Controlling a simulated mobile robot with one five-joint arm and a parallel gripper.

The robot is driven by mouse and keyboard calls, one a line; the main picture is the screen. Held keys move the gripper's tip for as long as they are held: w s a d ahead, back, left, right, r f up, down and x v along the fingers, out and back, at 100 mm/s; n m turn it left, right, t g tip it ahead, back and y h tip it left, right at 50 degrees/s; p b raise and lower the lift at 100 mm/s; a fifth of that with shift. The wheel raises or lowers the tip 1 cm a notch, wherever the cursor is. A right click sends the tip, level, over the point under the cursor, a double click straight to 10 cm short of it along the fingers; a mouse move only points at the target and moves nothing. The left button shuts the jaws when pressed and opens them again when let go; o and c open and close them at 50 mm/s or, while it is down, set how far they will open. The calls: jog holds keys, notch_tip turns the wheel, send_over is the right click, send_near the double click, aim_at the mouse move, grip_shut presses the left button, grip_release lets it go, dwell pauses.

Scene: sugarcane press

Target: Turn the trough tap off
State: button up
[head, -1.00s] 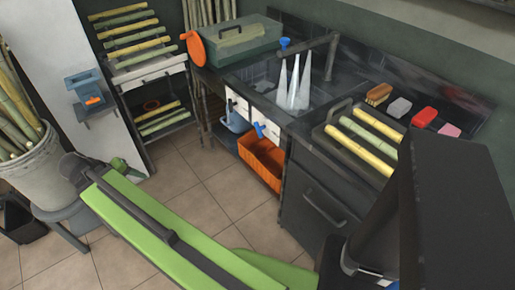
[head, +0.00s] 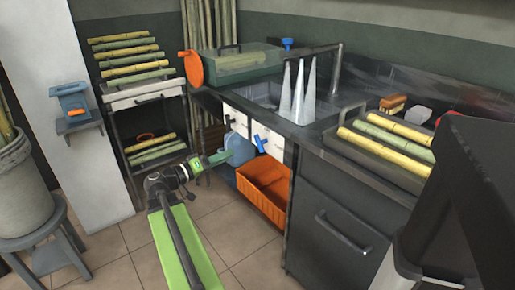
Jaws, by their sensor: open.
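A tap with a blue knob (head: 288,43) and a long dark spout (head: 315,48) stands over the dark sink trough (head: 262,97) at the back. Several pale grey tapering shapes (head: 299,95) reach from under the spout into the trough; I cannot tell whether they are water or solid cones. Another blue tap handle (head: 262,143) is on the white front below the counter. My gripper (head: 222,156) is small in view, left of and lower than this handle, in front of a blue jug (head: 238,147). It looks open and empty, apart from both taps.
An orange crate (head: 265,190) stands under the counter. A dark cabinet (head: 335,225) with a handle is on the right, cane pieces (head: 390,137) on its top. A cane rack (head: 150,95) is at the back left, a bucket on a stool (head: 25,190) at far left. The tiled floor between is clear.

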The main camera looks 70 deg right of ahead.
aim_at(257, 142)
jog(key=x, duration=1.5)
jog(key=shift+w+d, duration=0.1)
grip_shut()
jog(key=shift+a, duration=0.25)
jog(key=shift+d, duration=0.15)
